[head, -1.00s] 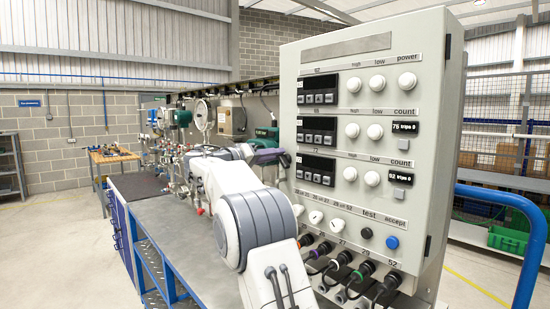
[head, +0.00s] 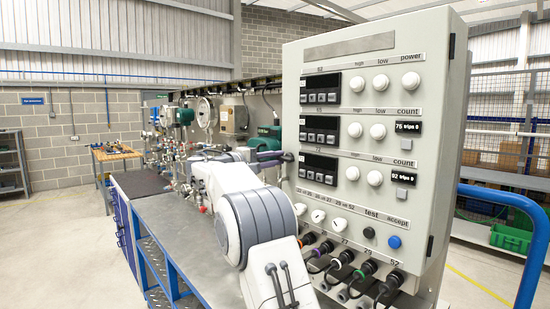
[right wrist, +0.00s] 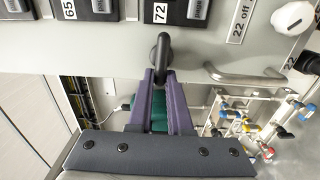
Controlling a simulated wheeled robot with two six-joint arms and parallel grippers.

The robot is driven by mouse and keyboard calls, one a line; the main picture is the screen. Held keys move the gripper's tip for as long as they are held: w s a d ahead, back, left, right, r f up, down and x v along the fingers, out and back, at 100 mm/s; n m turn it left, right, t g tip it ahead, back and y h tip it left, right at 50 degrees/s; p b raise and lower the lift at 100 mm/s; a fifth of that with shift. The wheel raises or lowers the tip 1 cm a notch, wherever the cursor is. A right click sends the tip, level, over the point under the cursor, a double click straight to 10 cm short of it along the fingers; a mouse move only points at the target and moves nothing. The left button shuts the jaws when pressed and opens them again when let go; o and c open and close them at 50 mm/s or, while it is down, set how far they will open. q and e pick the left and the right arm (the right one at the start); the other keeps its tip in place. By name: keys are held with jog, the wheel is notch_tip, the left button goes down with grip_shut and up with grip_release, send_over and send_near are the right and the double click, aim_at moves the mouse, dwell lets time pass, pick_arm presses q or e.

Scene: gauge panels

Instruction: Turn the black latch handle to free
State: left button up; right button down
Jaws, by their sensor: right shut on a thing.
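The black latch handle (right wrist: 162,48) is at the lower edge of the pale panel face in the right wrist view, just below the label 72. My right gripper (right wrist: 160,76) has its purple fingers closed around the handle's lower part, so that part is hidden. In the head view my right gripper (head: 268,156) is at the left edge of the grey gauge cabinet (head: 440,150). There the handle is small and mostly hidden by my arm. My left gripper is in neither view.
A metal bar handle (right wrist: 243,76) is right of my fingers in the right wrist view. Pipes with coloured valves (right wrist: 262,115) lie beyond. A grey bench (head: 185,235) runs under my arm. A blue rail (head: 527,220) stands right of the cabinet.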

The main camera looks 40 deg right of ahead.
jog(key=shift+s+d+f, duration=0.1)
jog(key=shift+s+f, duration=0.1)
jog(key=shift+f, duration=0.1)
jog(key=c, duration=1.1)
grip_release()
jog(key=shift+o, duration=1.3)
jog(key=shift+s+d+r, duration=0.1)
jog(key=shift+r, duration=0.05)
jog(key=shift+a, duration=0.2)
jog(key=a+b, duration=0.3)
jog(key=a, duration=0.7)
jog(key=shift+s, duration=0.3)
jog(key=shift+a, duration=0.1)
